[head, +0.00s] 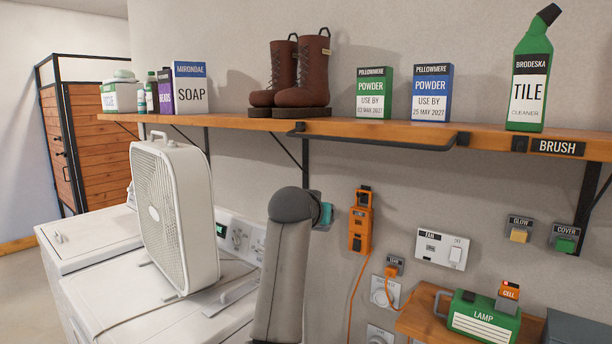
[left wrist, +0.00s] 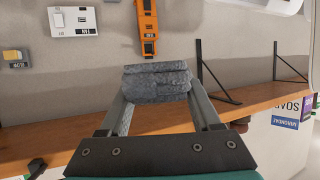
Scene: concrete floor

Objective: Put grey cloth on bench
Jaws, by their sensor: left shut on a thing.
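In the left wrist view, which shows the scene upside down, my left gripper (left wrist: 157,90) is shut on a folded grey cloth (left wrist: 157,83). The cloth is a thick, layered bundle between the two fingers, held in the air in front of the wall. In the head view my grey arm rises from the bottom centre and hides the cloth and the fingertips; only a teal part of the gripper shows beside it. My right gripper is not in view.
A wooden wall shelf (head: 400,128) holds brown boots (head: 300,70), powder boxes and a tile cleaner bottle (head: 529,75). A white fan (head: 172,215) stands on a white machine at left.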

